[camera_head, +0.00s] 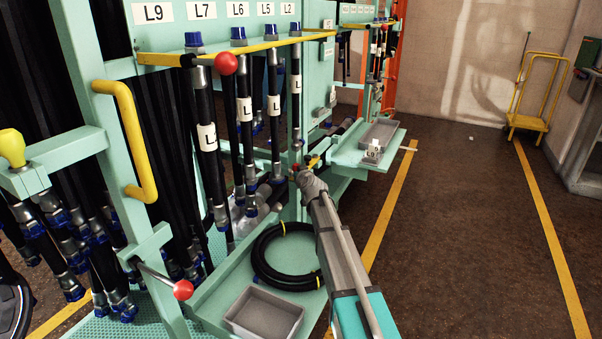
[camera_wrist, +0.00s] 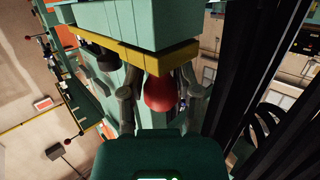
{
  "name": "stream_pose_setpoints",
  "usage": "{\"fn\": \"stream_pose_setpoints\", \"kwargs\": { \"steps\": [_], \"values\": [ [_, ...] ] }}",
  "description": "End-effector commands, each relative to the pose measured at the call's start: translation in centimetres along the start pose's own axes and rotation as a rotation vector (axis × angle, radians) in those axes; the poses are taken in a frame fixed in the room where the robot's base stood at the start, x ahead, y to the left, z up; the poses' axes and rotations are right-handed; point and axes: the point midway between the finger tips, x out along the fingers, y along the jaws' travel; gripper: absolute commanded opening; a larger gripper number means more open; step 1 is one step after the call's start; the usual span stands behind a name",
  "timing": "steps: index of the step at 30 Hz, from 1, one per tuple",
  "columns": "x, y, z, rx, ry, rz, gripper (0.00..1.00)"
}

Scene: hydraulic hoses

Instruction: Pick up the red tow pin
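A round red knob (camera_wrist: 160,93), which looks like the head of the red tow pin, shows in the wrist view below a yellow bar. My gripper (camera_wrist: 162,80) is open, with one finger to each side of the knob and a visible gap to it. In the head view my gripper (camera_head: 298,172) is at the far end of my arm, beside the green hose rack. A small red spot shows there, mostly hidden by my gripper. The pin's shaft is not visible.
Other red knobs are on the rack, one high up (camera_head: 226,63) and one low on a rod (camera_head: 183,290). Black hoses (camera_head: 205,135) hang left of my arm. A coiled hose (camera_head: 262,265) and a grey bin (camera_head: 264,314) lie below. The floor (camera_head: 465,230) to the right is clear.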

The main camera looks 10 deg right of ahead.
Motion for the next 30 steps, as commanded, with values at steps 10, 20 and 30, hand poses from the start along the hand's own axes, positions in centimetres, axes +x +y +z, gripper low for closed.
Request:
{"fn": "stream_pose_setpoints", "kwargs": {
  "steps": [10, 20, 30],
  "values": [
    [0.0, 0.0, 0.0, 0.0, 0.0, 0.0, 0.0],
    [-0.1, 0.0, -0.6, 0.0, 0.0, 0.0, 0.0],
    [-0.6, 0.1, -3.0, 0.0, 0.0, 0.001, 0.0]
  ]
}}
